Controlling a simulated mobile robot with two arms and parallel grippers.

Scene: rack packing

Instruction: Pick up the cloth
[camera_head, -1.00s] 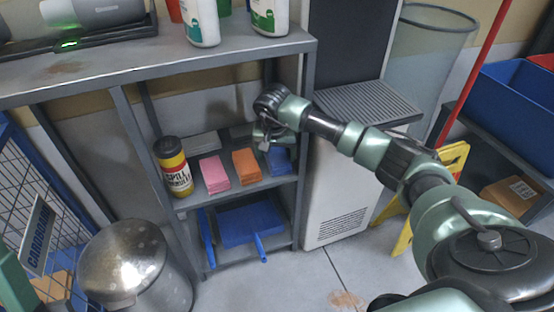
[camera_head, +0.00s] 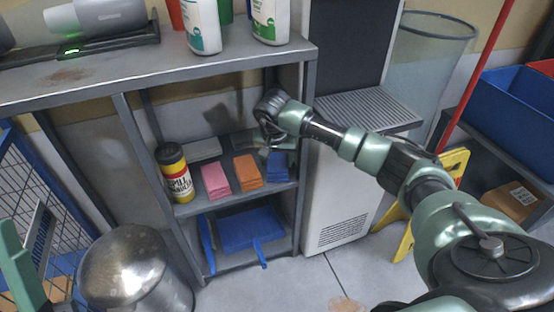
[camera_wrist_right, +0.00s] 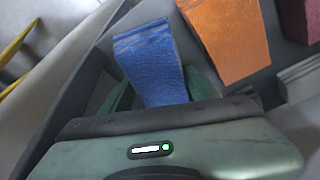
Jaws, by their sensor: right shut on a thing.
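Folded cloths lie in a row on the middle shelf of the grey rack: a pink one (camera_head: 215,180), an orange one (camera_head: 247,171) and a blue one (camera_head: 278,166) at the right. My right gripper (camera_head: 276,150) reaches in from the right at the blue cloth. In the right wrist view the blue cloth (camera_wrist_right: 152,62) sits between the green fingers, which are shut on it. The orange cloth (camera_wrist_right: 228,38) lies beside it. My left gripper is not in view.
A yellow and black spill canister (camera_head: 175,172) stands left of the cloths. The rack's right post (camera_head: 303,150) is close to my wrist. Blue dustpan-like items (camera_head: 238,232) lie on the shelf below, bottles (camera_head: 202,25) on top. A metal bin (camera_head: 125,270) stands at front left.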

